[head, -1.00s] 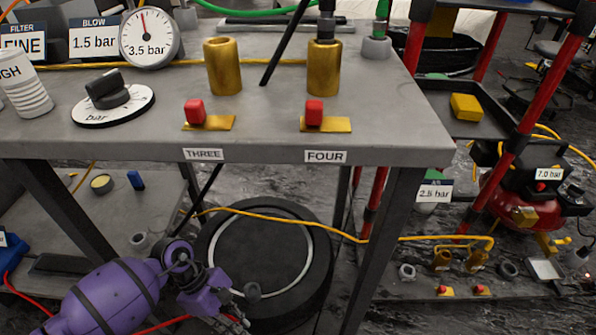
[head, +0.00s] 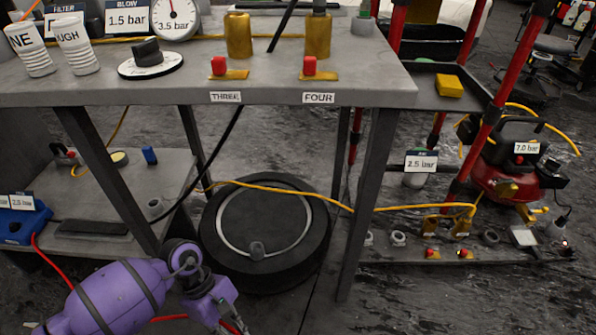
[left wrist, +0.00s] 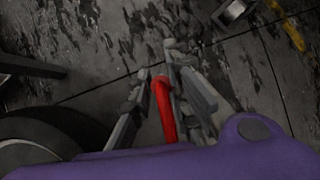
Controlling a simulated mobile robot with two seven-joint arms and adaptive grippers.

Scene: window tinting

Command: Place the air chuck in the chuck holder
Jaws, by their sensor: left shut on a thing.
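My left gripper (head: 230,322) is low at the bottom of the head view, in front of the tyre. In the left wrist view my left gripper (left wrist: 163,80) is shut on the air chuck (left wrist: 162,105), a slim red piece between its fingers; the fingers hide part of it. A red hose (head: 168,318) runs behind my arm towards the gripper. My right gripper is not in view.
The bench (head: 200,91) stands above, with legs on both sides of the tyre (head: 265,270). A blue gauge box (head: 20,226) sits on the left shelf. A yellow hose (head: 280,190) crosses above the tyre. A red compressor (head: 500,185) stands at right.

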